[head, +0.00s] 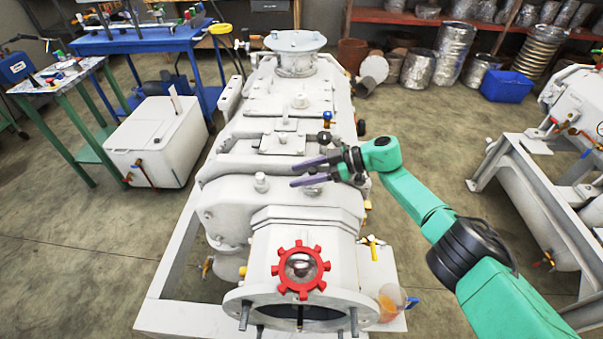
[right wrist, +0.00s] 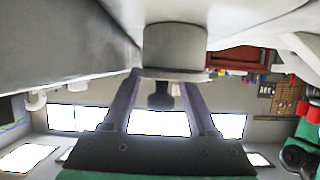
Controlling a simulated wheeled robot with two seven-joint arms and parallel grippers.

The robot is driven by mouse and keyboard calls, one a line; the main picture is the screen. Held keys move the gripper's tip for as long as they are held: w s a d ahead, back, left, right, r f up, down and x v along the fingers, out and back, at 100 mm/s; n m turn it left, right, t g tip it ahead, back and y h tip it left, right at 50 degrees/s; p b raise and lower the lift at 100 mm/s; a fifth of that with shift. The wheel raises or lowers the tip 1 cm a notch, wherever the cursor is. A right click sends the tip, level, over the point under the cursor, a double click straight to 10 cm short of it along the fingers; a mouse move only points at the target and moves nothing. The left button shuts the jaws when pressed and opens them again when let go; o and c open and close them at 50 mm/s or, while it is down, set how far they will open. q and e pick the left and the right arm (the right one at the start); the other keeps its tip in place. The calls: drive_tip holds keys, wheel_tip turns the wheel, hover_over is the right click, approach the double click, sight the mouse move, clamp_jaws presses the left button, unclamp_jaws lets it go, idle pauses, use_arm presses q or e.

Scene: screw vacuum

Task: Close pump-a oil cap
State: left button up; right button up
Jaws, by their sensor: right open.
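The white pump (head: 290,150) stands in the middle of the head view. My right gripper (head: 292,175) is over its right upper side, with two dark purple fingers spread apart and pointing left. A short capped stub (head: 313,188) shows partly beneath the lower finger. In the right wrist view, a grey cylindrical part with a wider rim (right wrist: 175,50) lies just beyond the open fingers (right wrist: 158,88), and a small dark stem is seen between them. I cannot tell which part is the oil cap, or whether the fingers touch anything. My left gripper is not in view.
A red handwheel (head: 300,270) is on the pump's near end. A small white knob (head: 261,182) stands left of my gripper. A blue-handled valve (head: 327,118) is behind it. A white tank (head: 155,142) is left, and another pump (head: 578,100) is right, with floor between.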

drive_tip(key=shift+d, duration=0.1)
drive_tip(key=b+v, duration=0.2)
drive_tip(key=v, duration=1.2)
drive_tip(key=shift+d, duration=0.2)
